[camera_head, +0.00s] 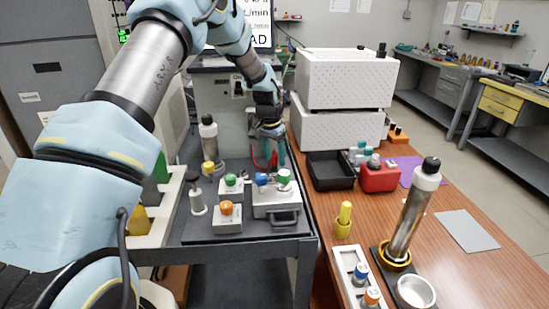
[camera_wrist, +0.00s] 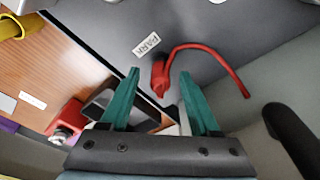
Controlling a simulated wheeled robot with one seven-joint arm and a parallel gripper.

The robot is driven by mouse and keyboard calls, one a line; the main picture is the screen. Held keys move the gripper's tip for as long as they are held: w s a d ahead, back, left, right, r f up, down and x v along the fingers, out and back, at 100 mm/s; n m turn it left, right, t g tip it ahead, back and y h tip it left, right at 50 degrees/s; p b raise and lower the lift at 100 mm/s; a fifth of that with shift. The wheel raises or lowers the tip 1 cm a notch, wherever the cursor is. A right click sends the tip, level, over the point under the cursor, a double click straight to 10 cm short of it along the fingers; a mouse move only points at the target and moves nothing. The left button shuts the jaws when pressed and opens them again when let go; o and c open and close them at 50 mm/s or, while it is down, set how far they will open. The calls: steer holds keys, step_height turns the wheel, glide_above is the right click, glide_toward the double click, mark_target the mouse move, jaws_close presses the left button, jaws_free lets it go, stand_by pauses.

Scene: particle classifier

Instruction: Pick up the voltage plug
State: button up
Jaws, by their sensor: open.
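The voltage plug is a red plug (camera_wrist: 159,76) with a curved red cable (camera_wrist: 222,66), seen in the wrist view on a grey surface beside a "PARK" label (camera_wrist: 146,44). My gripper (camera_wrist: 162,84) is open, with its two green fingers apart. In the wrist view the plug appears between the fingertips, and I see no contact. In the head view my gripper (camera_head: 279,153) is low beside the grey cabinet at the back of the cart. A small bit of red (camera_head: 259,165) shows by the fingers there, mostly hidden.
Valve blocks with green, blue and orange knobs (camera_head: 227,209) stand on the dark cart in front of my gripper. A black tray (camera_head: 331,170) and a red box (camera_head: 379,177) sit to the right on the wooden table. White perforated boxes (camera_head: 345,80) stand behind.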

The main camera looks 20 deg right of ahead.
jaws_close()
stand_by(0.5)
